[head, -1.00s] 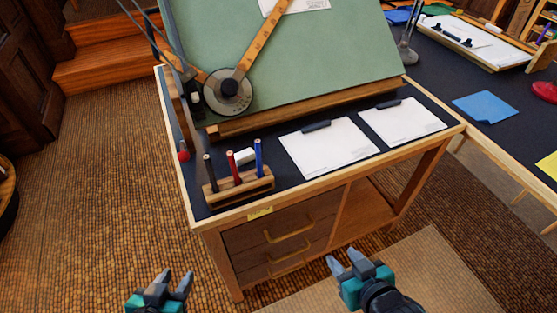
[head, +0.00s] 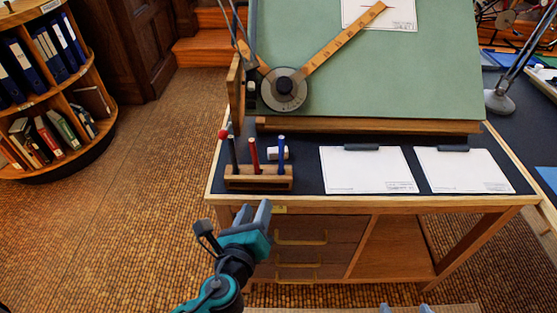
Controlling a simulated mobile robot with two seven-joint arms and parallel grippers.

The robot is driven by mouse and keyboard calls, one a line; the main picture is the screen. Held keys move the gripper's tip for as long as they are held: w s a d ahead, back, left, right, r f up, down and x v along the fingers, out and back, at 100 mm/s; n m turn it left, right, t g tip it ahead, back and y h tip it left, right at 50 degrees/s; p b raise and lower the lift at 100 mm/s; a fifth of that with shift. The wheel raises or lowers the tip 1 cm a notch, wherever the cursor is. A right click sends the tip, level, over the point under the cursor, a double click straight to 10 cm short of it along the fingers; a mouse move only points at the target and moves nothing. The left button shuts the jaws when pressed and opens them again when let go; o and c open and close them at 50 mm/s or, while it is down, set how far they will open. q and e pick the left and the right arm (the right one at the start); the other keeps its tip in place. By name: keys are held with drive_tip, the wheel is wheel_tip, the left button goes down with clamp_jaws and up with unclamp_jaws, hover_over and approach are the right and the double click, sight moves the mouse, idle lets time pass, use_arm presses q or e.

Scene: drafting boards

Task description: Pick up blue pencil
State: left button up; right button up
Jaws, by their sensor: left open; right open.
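The blue pencil (head: 281,153) stands upright at the right end of a wooden pencil holder (head: 258,182) on the desk's front left. A red pencil (head: 254,154) and a dark pencil (head: 232,154) stand to its left in the same holder. My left gripper (head: 255,214) is open and empty, below and in front of the holder, short of the desk's front edge and apart from the pencils. My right gripper (head: 404,308) shows only its fingertips at the bottom edge; it is open, with nothing visible between them.
Two clipboards (head: 367,170) lie to the right. The desk's wooden front edge (head: 400,201) lies between my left gripper and the holder.

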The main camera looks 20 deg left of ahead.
sight(281, 159)
use_arm(q)
drive_tip(key=w+r+m, duration=0.1)
drive_tip(key=w+m, duration=0.1)
drive_tip(key=w, duration=0.1)
drive_tip(key=w+d+r+m+t, duration=0.1)
drive_tip(key=w+m, duration=0.1)
drive_tip(key=w+r+m+t, duration=0.1)
drive_tip(key=w+r+m, duration=0.1)
drive_tip(key=w, duration=0.1)
drive_tip(key=shift+w+d, duration=0.3)
drive_tip(key=shift+d, duration=0.1)
drive_tip(key=w, duration=0.5)
drive_tip(key=shift+w+a+f, duration=0.15)
drive_tip(key=shift+w+f, duration=0.15)
clamp_jaws()
